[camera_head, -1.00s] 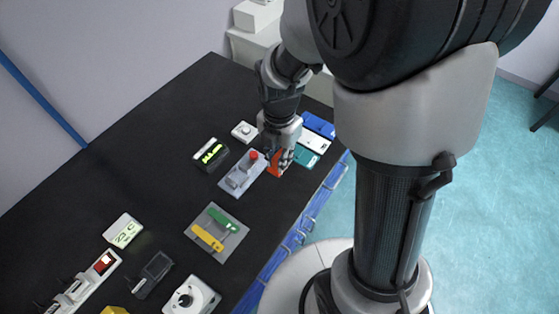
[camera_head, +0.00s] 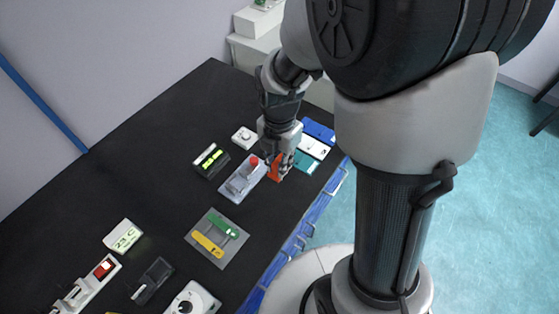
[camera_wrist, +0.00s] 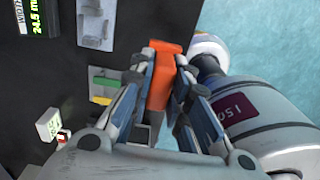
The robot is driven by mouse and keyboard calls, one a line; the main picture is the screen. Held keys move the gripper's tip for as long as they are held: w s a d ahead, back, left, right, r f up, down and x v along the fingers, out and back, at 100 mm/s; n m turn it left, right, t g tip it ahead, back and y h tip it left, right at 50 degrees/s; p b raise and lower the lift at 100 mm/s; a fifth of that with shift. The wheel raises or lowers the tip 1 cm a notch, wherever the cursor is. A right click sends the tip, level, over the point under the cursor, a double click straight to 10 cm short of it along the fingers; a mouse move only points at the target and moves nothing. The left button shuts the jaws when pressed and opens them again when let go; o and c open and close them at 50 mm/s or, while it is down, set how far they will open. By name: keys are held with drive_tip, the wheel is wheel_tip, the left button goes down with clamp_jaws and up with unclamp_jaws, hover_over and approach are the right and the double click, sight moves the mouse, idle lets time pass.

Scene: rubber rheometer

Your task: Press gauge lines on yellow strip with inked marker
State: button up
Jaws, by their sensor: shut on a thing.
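My gripper (camera_head: 279,170) is shut on an orange block-shaped marker (camera_wrist: 162,78), which sits upright between the fingers in the wrist view. The head view shows the marker (camera_head: 274,172) low over or at the table, just right of a grey fixture with a red knob (camera_head: 242,180); whether it touches the table I cannot tell. Its inked face is hidden. The yellow strip (camera_head: 207,245) lies on a grey plate (camera_head: 232,252) beside a green strip (camera_head: 224,226), nearer the front of the table. The wrist view also shows the yellow strip (camera_wrist: 100,100).
Other instruments fill the front left. Black tabletop (camera_head: 120,190) between is clear.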

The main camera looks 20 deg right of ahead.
sight(280, 159)
wheel_tip(280, 159, up, 12)
drive_tip(key=p, duration=0.9)
drive_tip(key=shift+f, duration=0.25)
idle(0.8)
